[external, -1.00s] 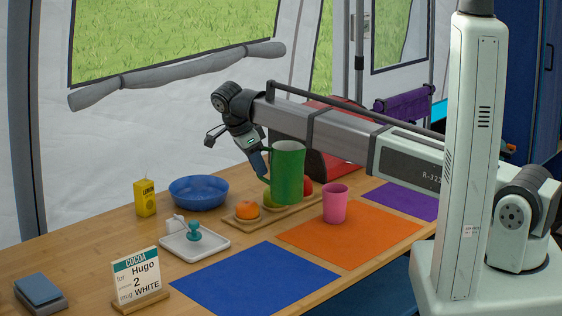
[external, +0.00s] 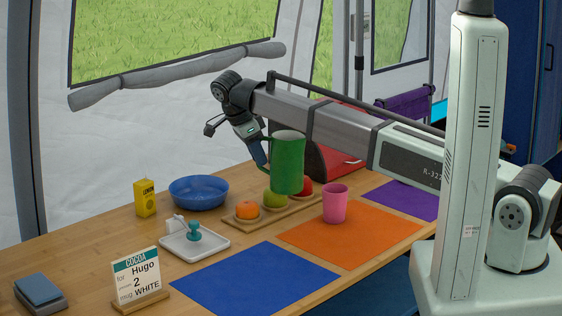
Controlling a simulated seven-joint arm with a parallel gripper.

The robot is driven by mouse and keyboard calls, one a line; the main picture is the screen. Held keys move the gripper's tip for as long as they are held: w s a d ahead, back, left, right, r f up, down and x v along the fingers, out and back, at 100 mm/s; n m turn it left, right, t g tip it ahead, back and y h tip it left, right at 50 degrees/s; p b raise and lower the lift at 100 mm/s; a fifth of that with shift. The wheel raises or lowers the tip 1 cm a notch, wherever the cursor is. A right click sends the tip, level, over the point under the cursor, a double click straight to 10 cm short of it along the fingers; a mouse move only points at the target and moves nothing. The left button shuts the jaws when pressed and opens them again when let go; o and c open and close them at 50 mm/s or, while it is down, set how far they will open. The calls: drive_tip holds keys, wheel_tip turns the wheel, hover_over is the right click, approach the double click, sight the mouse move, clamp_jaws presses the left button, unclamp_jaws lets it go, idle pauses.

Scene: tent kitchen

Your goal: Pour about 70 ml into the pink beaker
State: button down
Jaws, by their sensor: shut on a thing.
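The pink beaker (external: 335,204) stands upright on the orange mat (external: 375,238). A green jug (external: 288,166) hangs in the air to the left of the beaker and higher than it, in front of the fruit board. It looks about upright, with a pale inside at its open top; its contents cannot be made out. My gripper (external: 262,158) is at the jug's left side, shut on the jug, probably at its handle. The fingertips are partly hidden by the jug. The jug and the beaker are apart.
A wooden board (external: 270,220) holds an orange (external: 247,209), a green fruit (external: 275,199) and a red one. A blue bowl (external: 198,192), yellow carton (external: 145,198), white tray (external: 208,250) and sign (external: 137,276) stand left. The blue mat (external: 255,278) and purple mat (external: 408,202) are bare.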

drive_tip(key=shift+w+d+r, duration=0.1)
drive_tip(key=shift+r, duration=0.7)
drive_tip(key=w+d, duration=1.3)
drive_tip(key=d, duration=0.4)
drive_tip(key=shift+s+a+f, duration=0.1)
drive_tip(key=shift+f, duration=2.35)
drive_tip(key=shift+s+a+f, duration=0.1)
drive_tip(key=shift+f, duration=2.3)
drive_tip(key=shift+s, duration=0.1)
